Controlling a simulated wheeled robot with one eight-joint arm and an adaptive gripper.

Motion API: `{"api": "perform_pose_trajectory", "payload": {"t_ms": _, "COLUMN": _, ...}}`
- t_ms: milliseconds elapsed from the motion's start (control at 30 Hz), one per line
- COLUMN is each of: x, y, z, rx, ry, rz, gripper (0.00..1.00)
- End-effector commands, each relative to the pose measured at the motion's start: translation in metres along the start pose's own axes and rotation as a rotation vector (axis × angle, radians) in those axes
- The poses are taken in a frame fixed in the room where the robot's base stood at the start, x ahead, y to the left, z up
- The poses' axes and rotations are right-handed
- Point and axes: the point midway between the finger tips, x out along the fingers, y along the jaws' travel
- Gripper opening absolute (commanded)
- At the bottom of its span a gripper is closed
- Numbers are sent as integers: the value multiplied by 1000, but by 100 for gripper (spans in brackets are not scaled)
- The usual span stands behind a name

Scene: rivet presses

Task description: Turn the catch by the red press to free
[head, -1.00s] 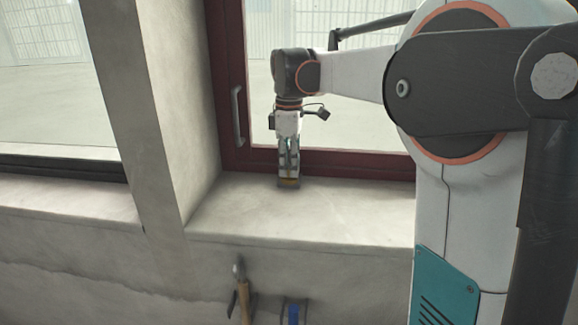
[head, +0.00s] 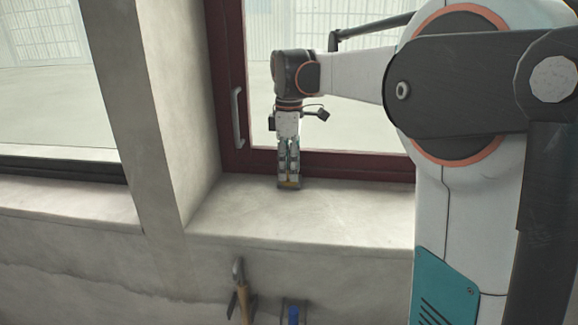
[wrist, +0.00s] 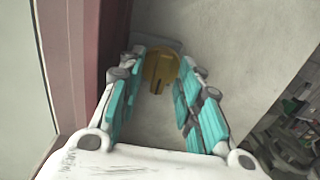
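A small yellow catch (wrist: 161,70) sits on a grey plate (wrist: 170,43) on the pale sill; it also shows low at my fingertips in the head view (head: 289,183). My gripper (head: 289,174) points straight down over it beside the dark red window frame. Part of the catch is hidden by the fingers. I see no red press in either view.
The dark red window frame (head: 345,165), with a grey handle (head: 237,118), rises right behind my gripper. A concrete pillar side (head: 170,120) stands to the left. The sill (head: 350,208) is clear to the right. Below it hang a wooden-handled tool (head: 244,300) and a blue item (head: 293,316).

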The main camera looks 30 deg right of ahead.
Motion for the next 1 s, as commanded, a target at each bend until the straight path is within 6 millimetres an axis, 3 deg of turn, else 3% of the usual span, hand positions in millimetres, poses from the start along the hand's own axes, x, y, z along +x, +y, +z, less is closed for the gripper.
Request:
{"api": "perform_pose_trajectory", "payload": {"t_ms": 167, "x": -12, "y": 0, "z": 0, "rx": 0, "ry": 0, "rz": 0, "gripper": 32}}
{"api": "perform_pose_trajectory", "payload": {"t_ms": 500, "x": -79, "y": 0, "z": 0, "rx": 0, "ry": 0, "rz": 0, "gripper": 32}}
{"api": "perform_pose_trajectory", "payload": {"t_ms": 700, "x": -108, "y": 1, "z": 0, "rx": 0, "ry": 0, "rz": 0, "gripper": 32}}
{"api": "perform_pose_trajectory", "payload": {"t_ms": 1000, "x": -120, "y": 1, "z": 0, "rx": 0, "ry": 0, "rz": 0, "gripper": 32}}
